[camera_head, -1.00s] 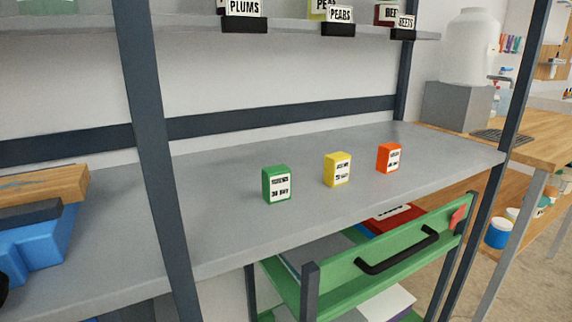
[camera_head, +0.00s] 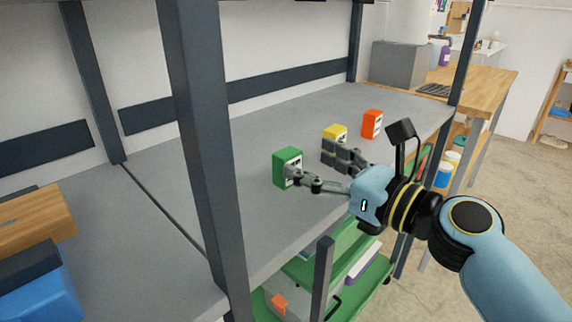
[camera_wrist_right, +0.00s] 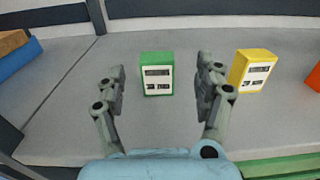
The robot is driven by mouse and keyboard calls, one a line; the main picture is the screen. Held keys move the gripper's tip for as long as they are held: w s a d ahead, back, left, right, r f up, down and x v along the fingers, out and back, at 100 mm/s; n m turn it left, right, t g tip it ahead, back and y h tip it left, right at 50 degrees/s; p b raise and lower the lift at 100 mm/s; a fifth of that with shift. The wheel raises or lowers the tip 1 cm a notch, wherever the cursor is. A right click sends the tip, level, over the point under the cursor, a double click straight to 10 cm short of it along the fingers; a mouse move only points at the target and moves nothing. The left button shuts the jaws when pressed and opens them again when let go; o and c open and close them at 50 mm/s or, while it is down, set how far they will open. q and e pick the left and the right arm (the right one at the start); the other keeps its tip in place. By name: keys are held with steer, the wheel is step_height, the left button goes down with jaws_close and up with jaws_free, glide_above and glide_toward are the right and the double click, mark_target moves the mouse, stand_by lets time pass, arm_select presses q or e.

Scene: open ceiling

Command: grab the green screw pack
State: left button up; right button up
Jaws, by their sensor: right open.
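The green screw pack (camera_head: 286,168) stands upright on the grey shelf, leftmost of three small packs. In the right wrist view the green pack (camera_wrist_right: 157,73) is ahead of and between my open fingers, with its white label facing me. My right gripper (camera_head: 322,168) reaches in from the right, open and empty; in the head view one fingertip overlaps the pack's right edge. In the wrist view the right gripper (camera_wrist_right: 161,80) has a finger on each side of the pack, with gaps. I cannot tell how deep the pack is between them. My left gripper is not in view.
A yellow pack (camera_head: 335,133) stands just beyond my right gripper's far finger, and an orange pack (camera_head: 372,124) farther right. A dark shelf post (camera_head: 197,140) rises left of the green pack. A green cart (camera_head: 345,245) stands below the shelf.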

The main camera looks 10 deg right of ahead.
mark_target(294, 159)
steer(key=x, duration=0.6)
steer(key=shift+s+a+f, duration=0.15)
steer(key=shift+a+f, duration=0.05)
steer(key=shift+f, duration=0.2)
steer(key=c, duration=1.3)
steer(key=shift+c, duration=0.2)
